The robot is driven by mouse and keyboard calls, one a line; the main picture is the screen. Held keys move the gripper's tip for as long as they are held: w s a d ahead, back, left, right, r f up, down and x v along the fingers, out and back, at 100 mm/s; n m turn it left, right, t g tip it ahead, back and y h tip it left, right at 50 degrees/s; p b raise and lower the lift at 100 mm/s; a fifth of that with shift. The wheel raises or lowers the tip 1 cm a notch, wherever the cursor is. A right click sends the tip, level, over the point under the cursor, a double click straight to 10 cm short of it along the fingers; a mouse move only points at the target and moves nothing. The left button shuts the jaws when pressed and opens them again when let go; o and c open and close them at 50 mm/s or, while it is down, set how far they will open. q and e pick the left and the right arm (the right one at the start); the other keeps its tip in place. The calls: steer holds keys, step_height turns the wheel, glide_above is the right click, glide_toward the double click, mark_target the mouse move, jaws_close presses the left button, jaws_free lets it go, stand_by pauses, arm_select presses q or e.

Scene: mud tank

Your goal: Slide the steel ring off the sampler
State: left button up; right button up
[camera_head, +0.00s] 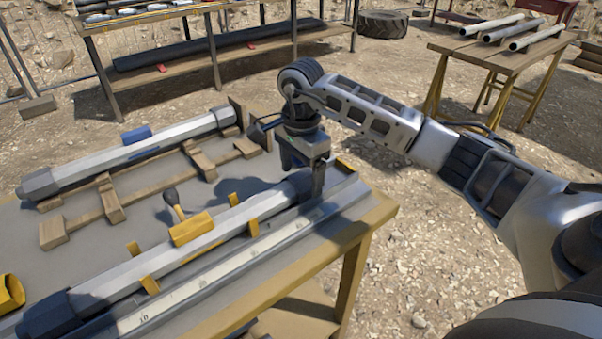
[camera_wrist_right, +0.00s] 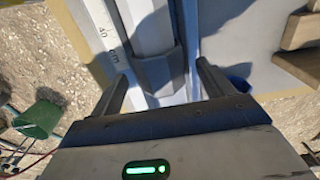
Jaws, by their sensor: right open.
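My right gripper (camera_head: 304,180) points down over that end, open. In the right wrist view, the fingers of my right gripper (camera_wrist_right: 161,78) stand on either side of the collar, with visible gaps. From the head, the gripper hides much of the collar. A dark grey end piece (camera_head: 47,313) is at the near end. My left gripper is not in view.
A graduated steel rail (camera_head: 180,294) runs beside the sampler. Yellow clips (camera_head: 150,284) flank the tube. A second tube with a blue block (camera_head: 137,135) lies on wooden cradles (camera_head: 110,198). A black-knobbed lever (camera_head: 171,197) stands between them. A yellow hollow piece (camera_head: 10,292) is at left.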

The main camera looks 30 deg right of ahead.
steer(key=shift+f, duration=0.5)
steer(key=c, duration=1.3)
steer(key=shift+o, duration=0.2)
steer(key=shift+d, duration=0.7)
steer(key=shift+w+d+b, duration=0.15)
steer(key=shift+d+b, duration=0.2)
steer(key=shift+d, duration=0.75)
steer(key=shift+w+d+b, duration=0.1)
steer(key=shift+d+b, duration=0.25)
steer(key=shift+d, duration=0.75)
steer(key=o, duration=1.3)
steer(key=shift+c, duration=0.2)
